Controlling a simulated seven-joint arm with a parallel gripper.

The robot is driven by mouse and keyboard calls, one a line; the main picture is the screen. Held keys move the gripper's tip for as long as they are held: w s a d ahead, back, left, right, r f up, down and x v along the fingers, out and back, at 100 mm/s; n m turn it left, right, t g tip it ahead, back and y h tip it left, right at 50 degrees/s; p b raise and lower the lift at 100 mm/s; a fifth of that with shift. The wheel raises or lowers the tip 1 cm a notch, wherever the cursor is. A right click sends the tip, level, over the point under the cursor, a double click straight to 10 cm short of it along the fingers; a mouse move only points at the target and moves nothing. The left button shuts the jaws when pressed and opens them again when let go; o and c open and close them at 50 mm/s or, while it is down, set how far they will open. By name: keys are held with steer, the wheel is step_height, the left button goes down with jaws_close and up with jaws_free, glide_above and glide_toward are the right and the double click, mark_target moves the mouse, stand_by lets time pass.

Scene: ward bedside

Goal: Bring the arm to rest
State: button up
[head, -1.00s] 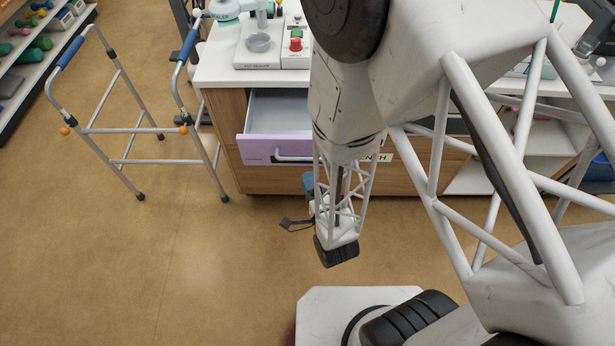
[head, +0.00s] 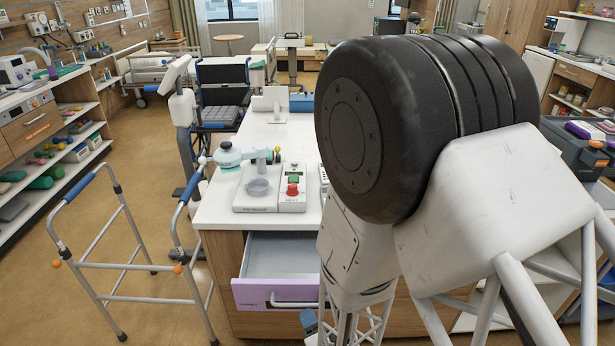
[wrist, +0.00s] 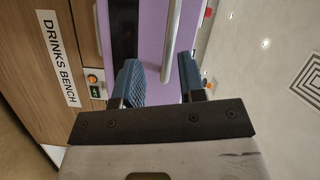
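My gripper (wrist: 160,72) shows in the wrist view with its two blue fingers spread apart and nothing gripped. In that view, the near end of the drawer's pale bar handle (wrist: 170,40) appears in the gap between the fingers; I cannot tell how far beyond them it lies. In the head view, my arm covers the middle right, and only a bit of a blue finger shows at the bottom edge. The lilac-fronted drawer (head: 258,293) stands pulled out, and the visible part of its inside looks empty.
The white bench top (head: 225,210) above the drawer carries a sealer machine (head: 257,190) and a control box with a red button (head: 293,198). A walking frame (head: 130,265) stands on the floor at left. Shelves (head: 60,150) line the left wall.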

steer(key=w+d+r+n+g+h, duration=0.15)
steer(key=d+r+n+g, duration=0.3)
steer(key=r, duration=0.55)
steer(key=d+r+n+g+h, duration=0.35)
steer(key=d+r, duration=0.25)
steer(key=r, duration=0.4)
steer(key=s+d+r+n+g+h, duration=0.1)
steer(key=s+d+r+g, duration=0.4)
steer(key=s+r, duration=0.9)
steer(key=shift+s+d+r+n+g, duration=0.4)
steer(key=shift+d+r+n, duration=0.4)
steer(key=shift+d+r, duration=0.25)
